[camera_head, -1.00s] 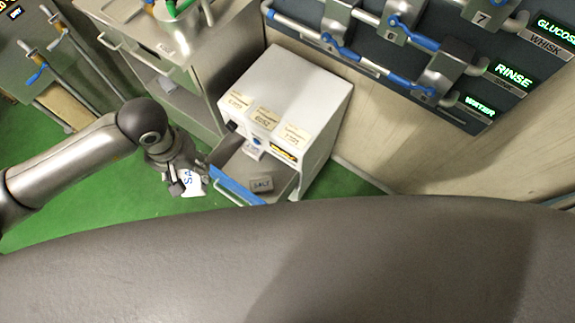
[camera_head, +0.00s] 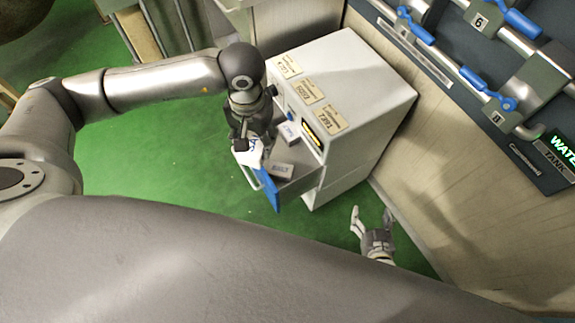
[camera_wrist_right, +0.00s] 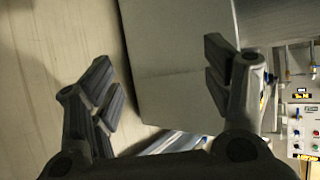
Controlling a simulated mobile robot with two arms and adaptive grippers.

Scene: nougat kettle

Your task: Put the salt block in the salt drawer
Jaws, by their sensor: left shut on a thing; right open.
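My left gripper (camera_head: 247,148) is shut on a white block with blue lettering (camera_head: 252,156), partly hidden by the fingers. It holds the block at the left end of an open drawer (camera_head: 268,190) with a blue front; I cannot tell whether they touch. A grey block (camera_head: 283,168), whose label read SALT in the earlier head view, lies inside the drawer. A whitish piece with a blue mark (camera_head: 289,131) shows at the drawer's back. My right gripper (camera_head: 371,217) is open and empty, low to the right of the cabinet; it also shows open in the right wrist view (camera_wrist_right: 160,75).
The white cabinet (camera_head: 365,80) with paper labels on top stands behind the drawer. A wall panel with blue-handled pipes (camera_head: 470,75) is at the upper right. Green floor (camera_head: 180,155) is clear in front of the drawer.

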